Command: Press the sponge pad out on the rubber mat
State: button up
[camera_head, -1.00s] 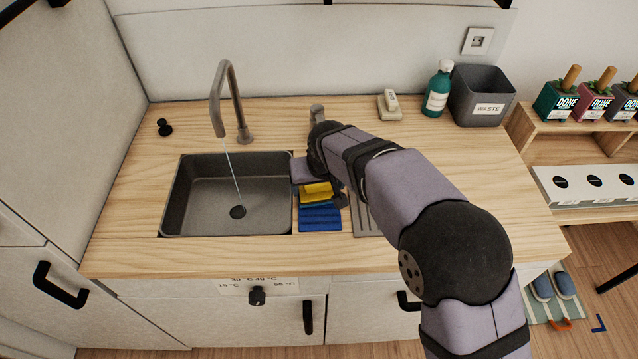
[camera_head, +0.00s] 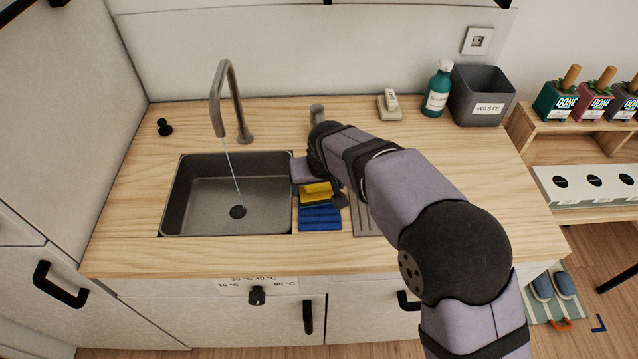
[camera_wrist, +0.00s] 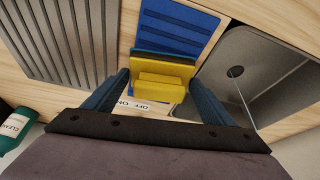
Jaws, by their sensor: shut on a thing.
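The yellow sponge pad (camera_head: 317,190) with a dark green layer is over the far part of the blue ribbed rubber mat (camera_head: 320,222), just right of the sink. In the wrist view the sponge pad (camera_wrist: 165,88) sits between the two blue fingers of my gripper (camera_wrist: 160,80), which is shut on it. The green layer faces the mat (camera_wrist: 180,25). I cannot tell whether the sponge touches the mat. In the head view my arm comes from the right and hides part of the gripper.
The dark sink (camera_head: 228,195) has a thin water stream from the tap (camera_head: 228,95). A grooved drainboard (camera_head: 363,215) lies right of the mat, partly under my arm. A teal bottle (camera_head: 437,90), a grey waste bin (camera_head: 482,95) and a soap dish (camera_head: 389,107) stand at the back right.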

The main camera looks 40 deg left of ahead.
jog(key=shift+r+p, duration=2.6)
jog(key=shift+r, duration=0.8)
